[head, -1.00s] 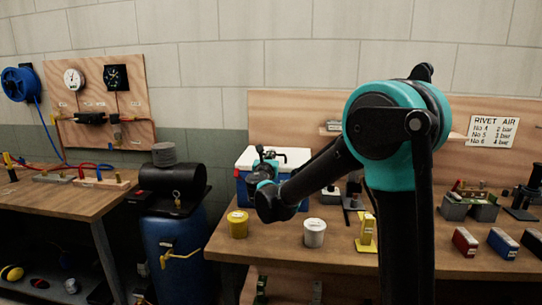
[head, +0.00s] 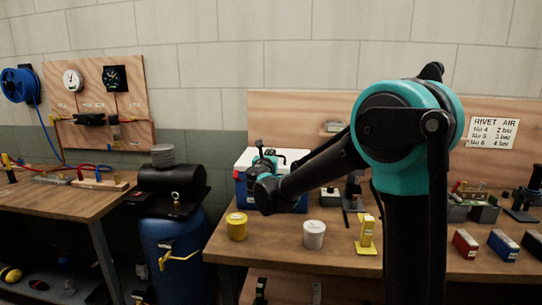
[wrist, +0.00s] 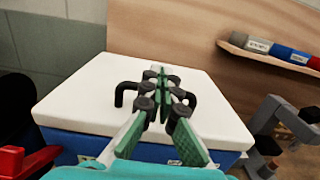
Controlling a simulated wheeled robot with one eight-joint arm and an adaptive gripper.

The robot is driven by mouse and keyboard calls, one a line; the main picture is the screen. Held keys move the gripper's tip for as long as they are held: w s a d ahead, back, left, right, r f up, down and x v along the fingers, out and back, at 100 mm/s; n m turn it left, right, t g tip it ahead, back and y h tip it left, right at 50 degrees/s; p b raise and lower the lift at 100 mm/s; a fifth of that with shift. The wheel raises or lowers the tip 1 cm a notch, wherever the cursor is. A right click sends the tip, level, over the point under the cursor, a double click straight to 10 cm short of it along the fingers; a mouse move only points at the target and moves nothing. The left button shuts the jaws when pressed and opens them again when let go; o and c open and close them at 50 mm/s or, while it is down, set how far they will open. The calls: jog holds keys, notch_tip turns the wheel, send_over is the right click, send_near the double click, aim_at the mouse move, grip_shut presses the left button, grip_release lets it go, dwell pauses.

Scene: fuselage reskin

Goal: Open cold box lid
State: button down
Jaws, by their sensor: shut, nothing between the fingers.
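The cold box is a blue box (head: 240,192) with a white lid (head: 245,160), at the left end of the workbench in the head view. In the wrist view the white lid (wrist: 85,110) lies flat on the blue body (wrist: 85,146), with a black bar handle (wrist: 120,95) on top. My gripper (wrist: 161,76) is shut and empty, its green-padded fingers over the middle of the handle. They hide the handle's centre, and I cannot tell whether they touch it. In the head view my gripper (head: 262,150) is at the lid, partly hidden by my wrist.
A yellow can (head: 237,227), a white can (head: 314,235) and a yellow stand (head: 366,236) are on the bench in front. A blue tank (head: 172,250) stands left of the bench. A shelf with small boxes (wrist: 283,52) is behind, at the right.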

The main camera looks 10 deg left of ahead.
jog(key=shift+w+r+g, duration=0.2)
jog(key=shift+r+g, duration=0.05)
jog(key=shift+r, duration=0.3)
jog(key=shift+w+r+g, duration=0.15)
jog(key=shift+r+g, duration=0.1)
jog(key=shift+r, duration=0.25)
dwell(0.9)
